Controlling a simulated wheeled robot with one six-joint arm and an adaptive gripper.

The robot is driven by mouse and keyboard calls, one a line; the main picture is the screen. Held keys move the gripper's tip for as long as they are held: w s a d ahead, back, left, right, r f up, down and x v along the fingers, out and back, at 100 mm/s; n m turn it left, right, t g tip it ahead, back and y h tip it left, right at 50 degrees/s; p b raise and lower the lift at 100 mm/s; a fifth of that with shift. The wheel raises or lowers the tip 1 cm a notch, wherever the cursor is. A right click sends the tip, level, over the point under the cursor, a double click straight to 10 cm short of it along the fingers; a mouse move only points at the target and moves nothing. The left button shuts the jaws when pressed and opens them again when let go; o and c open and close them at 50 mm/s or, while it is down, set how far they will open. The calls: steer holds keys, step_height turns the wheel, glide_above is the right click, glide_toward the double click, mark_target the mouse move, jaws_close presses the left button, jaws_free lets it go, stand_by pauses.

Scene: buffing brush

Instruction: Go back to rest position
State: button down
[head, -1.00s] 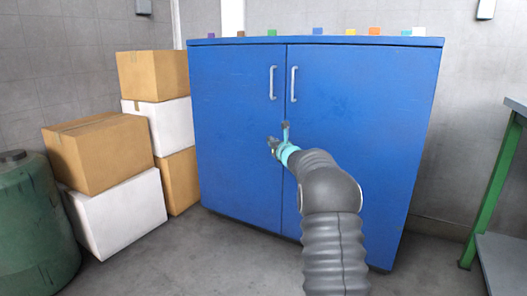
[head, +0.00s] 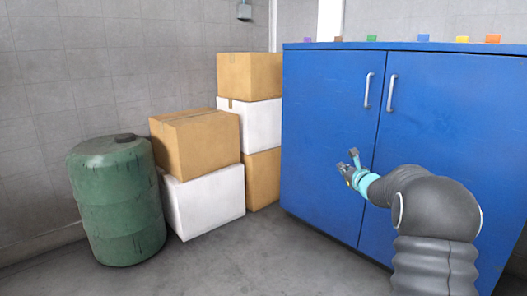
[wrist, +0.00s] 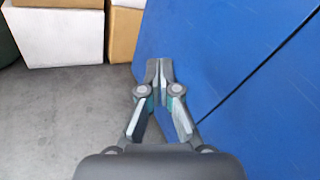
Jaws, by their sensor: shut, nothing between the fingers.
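My gripper (head: 349,163) is in front of the blue cabinet (head: 325,130) in the head view, below the two door handles. In the wrist view my gripper (wrist: 160,66) has its fingertips together with nothing between them. The cabinet (wrist: 225,60) fills the right of that view. Both cabinet doors look closed, with a silver left handle (head: 367,90) and a silver right handle (head: 391,93). I cannot tell the exact gap between the fingers and the door.
Brown and white boxes (head: 195,145) are stacked left of the cabinet. A green barrel (head: 115,205) stands further left. Several small coloured blocks (head: 423,38) line the cabinet top. The grey floor (head: 225,260) in front is clear.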

steer(key=s+a+f+n+g+y+p, duration=0.1)
steer(key=s+a+f+n+g, duration=0.15)
steer(key=s+a+n, duration=0.45)
steer(key=s+a+f+n+g+y+p, duration=0.1)
steer(key=s+a+n+g, duration=0.3)
steer(key=s, duration=0.6)
steer(key=s+a+f+n+g+y+p, duration=0.1)
steer(key=s+a+f+n+g, duration=0.1)
steer(key=s+a+n+g, duration=0.4)
steer(key=s+d+r+n+h+p, duration=0.15)
steer(key=s+n, duration=0.25)
steer(key=s, duration=0.6)
steer(key=s+d+r+n+h+p, duration=0.1)
steer(key=s+r+n+h+p, duration=0.2)
steer(key=s, duration=0.7)
steer(key=s+d+r+n+h+p, duration=0.15)
steer(key=s+n, duration=0.35)
steer(key=s, duration=0.5)
step_height(320, 180, up, 6)
steer(key=s+a+t+p, duration=0.1)
steer(key=s, duration=0.1)
steer(key=shift+s+a+n+p, duration=0.25)
steer(key=shift+a+n+p, duration=0.1)
steer(key=shift+n, duration=0.05)
steer(key=shift+t, duration=0.25)
